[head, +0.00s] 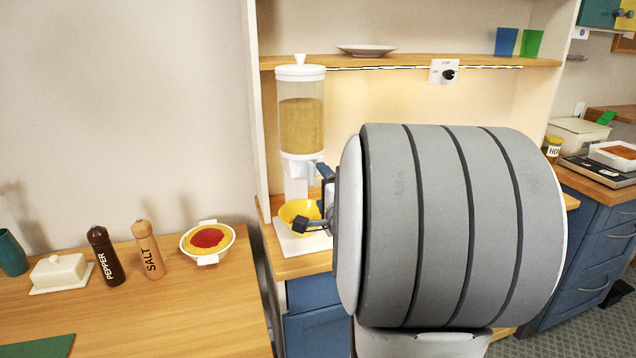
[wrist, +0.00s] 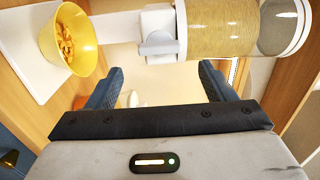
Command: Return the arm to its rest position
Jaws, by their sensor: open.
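My gripper (head: 312,198) reaches out from my large grey arm link toward the cereal dispenser (head: 302,120). In the wrist view my gripper (wrist: 161,72) is open, its two blue fingers apart with nothing held between them. The dispenser spout (wrist: 158,45) lies just beyond the fingertips; contact cannot be told. A yellow bowl (head: 299,212) sits on the white base under the dispenser, and my gripper partly covers it in the head view. In the wrist view the yellow bowl (wrist: 75,40) holds some cereal pieces.
A wooden shelf (head: 400,62) with a plate and blue and green cups hangs above. On the left table (head: 180,310) stand a pepper mill (head: 105,257), a salt mill (head: 149,249), a butter dish (head: 61,272) and a white dish (head: 208,242). My arm hides much of the counter.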

